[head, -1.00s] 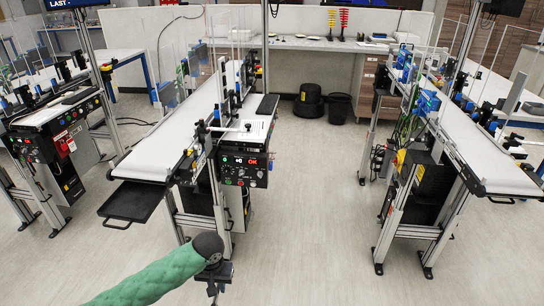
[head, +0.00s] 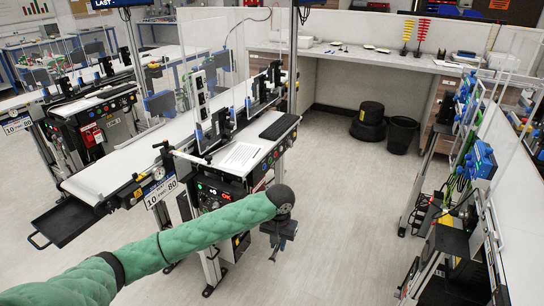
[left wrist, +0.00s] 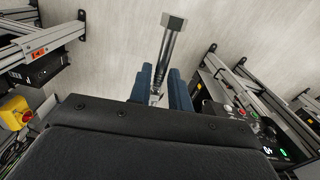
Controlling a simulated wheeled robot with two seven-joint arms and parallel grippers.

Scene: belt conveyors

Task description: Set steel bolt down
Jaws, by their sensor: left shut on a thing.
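The steel bolt (left wrist: 168,50) shows in the left wrist view, with its square-looking head at the top and its shank running down between the blue fingers. My left gripper (left wrist: 165,90) is shut on the shank, and the head end sticks out beyond the fingertips over the floor. In the head view my left gripper (head: 275,246) hangs at the end of the green-sleeved arm, in front of the near conveyor's control box. The bolt is a small dark shape under it there. My right gripper is not in view.
A conveyor belt (head: 130,160) runs back from the left, with a black tray (head: 66,220) at its near end. A white sheet (head: 240,155) and a keyboard (head: 280,125) lie on its side shelf. Another workstation (head: 475,200) stands at right. Open floor (head: 340,230) lies between them.

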